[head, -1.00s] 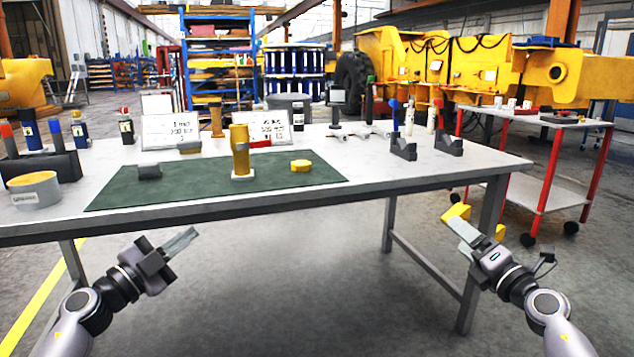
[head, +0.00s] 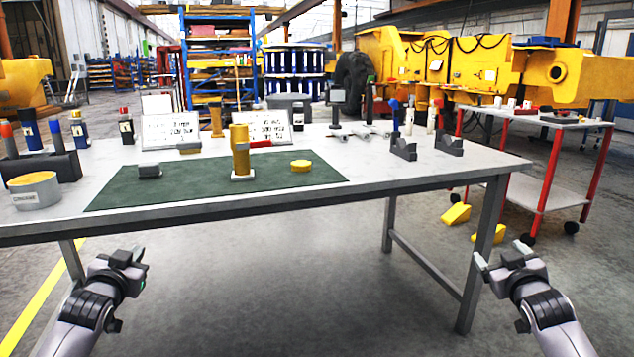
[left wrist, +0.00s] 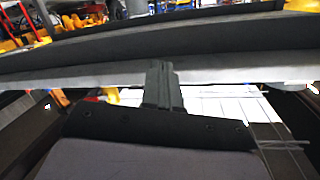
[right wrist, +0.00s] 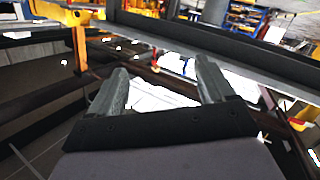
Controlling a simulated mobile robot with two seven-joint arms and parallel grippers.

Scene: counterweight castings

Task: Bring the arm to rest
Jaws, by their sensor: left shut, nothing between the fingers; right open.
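My left gripper (head: 138,254) is at the lower left of the head view, in front of the table's near edge and below its top. Its fingers are together and empty, and they also show closed in the left wrist view (left wrist: 165,85). My right gripper (head: 501,257) is at the lower right, beside the table's right front leg in the picture. Its two fingers stand apart with nothing between them in the right wrist view (right wrist: 165,88). Both grippers are clear of the objects on the table.
The table (head: 400,178) carries a green mat (head: 210,185) with a yellow cylinder (head: 240,150), a yellow disc (head: 301,166) and a grey block (head: 149,171). A grey-yellow cup (head: 36,192) stands at left. Yellow wedges (head: 456,214) lie on the floor near a red-legged cart (head: 548,185).

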